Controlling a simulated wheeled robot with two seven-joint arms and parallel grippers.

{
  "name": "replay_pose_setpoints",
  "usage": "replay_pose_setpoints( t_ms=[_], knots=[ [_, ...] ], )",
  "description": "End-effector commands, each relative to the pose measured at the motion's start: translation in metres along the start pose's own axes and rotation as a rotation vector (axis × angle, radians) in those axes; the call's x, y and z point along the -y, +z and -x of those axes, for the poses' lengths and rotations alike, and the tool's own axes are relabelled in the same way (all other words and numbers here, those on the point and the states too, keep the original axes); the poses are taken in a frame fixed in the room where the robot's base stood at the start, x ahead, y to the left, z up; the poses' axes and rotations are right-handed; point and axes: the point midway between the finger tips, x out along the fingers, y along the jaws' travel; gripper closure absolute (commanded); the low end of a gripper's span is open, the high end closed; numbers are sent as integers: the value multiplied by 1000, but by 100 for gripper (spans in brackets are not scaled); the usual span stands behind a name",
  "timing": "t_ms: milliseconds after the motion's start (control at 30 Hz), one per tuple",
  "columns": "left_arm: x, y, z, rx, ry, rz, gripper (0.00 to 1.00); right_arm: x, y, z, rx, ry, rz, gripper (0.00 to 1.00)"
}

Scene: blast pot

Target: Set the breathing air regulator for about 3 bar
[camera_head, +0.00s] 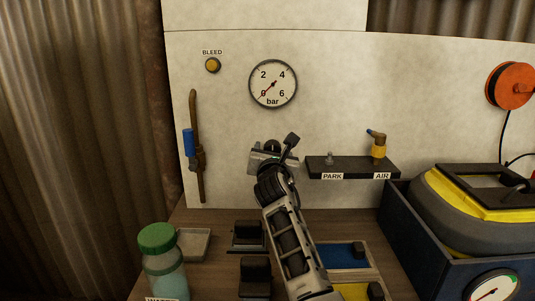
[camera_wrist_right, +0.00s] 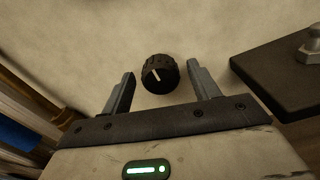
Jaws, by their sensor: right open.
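The regulator knob (camera_wrist_right: 160,73) is black and ridged with a white pointer line, on the pale wall panel. In the head view it is mostly hidden behind my right gripper (camera_head: 273,150). In the wrist view my right gripper (camera_wrist_right: 160,88) is open, its fingers on either side of the knob with gaps; I see no contact. The round bar gauge (camera_head: 273,83) hangs above the knob, marked 0, 2, 4, 6. Its red needle points to the lower left, at about 0. My left gripper is not in view.
A black shelf (camera_head: 350,167) labelled PARK and AIR, with a brass fitting (camera_head: 378,150), is right of my gripper. A blue valve handle (camera_head: 189,142) on a pipe and the BLEED button (camera_head: 213,65) are left. A green-lidded jar (camera_head: 160,260) and a blue crate (camera_head: 400,225) stand below.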

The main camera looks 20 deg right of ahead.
Motion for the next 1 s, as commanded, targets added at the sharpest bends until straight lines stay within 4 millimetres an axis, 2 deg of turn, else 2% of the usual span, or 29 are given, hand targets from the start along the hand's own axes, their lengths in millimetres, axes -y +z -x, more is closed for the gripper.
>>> replay_pose_setpoints(
  t_ms=[300, 333, 400, 500, 767, 1000],
  knots=[
    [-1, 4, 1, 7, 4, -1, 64, 1, 0, -2, -1, -1, 0, 39],
    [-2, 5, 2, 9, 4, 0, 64, 1, 0, -2, -1, -1, 0, 42],
    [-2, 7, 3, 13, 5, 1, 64, 1, 0, -2, -1, -1, 0, 62],
    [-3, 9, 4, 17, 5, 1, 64, 1, 0, -1, -1, -1, 0, 84],
    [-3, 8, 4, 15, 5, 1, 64, 1, 0, -1, -1, -1, -15, 84],
    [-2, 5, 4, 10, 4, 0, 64, 2, 0, -2, 0, -1, -110, 84]
  ],
)
